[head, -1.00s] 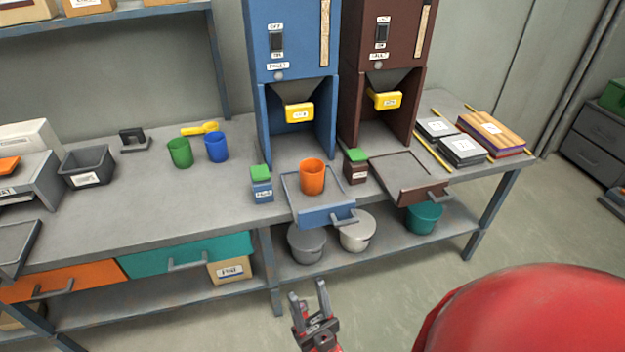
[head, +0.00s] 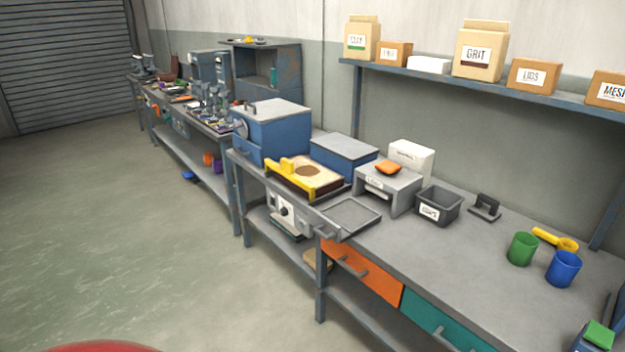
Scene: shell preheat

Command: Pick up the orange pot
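The orange pot that stood on the blue machine's tray a second ago is out of view now. A green pot (head: 522,249) and a blue pot (head: 563,269) stand upright on the bench (head: 455,262) at the right. Neither gripper is in view. A red rounded shape at the bottom left edge is part of my own body.
A grey bin (head: 438,206), an empty grey tray (head: 352,217), a yellow-framed box (head: 305,178) and a blue box machine (head: 270,131) stand along the bench. A yellow scoop (head: 555,239) lies behind the pots. Open floor (head: 110,220) is at the left.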

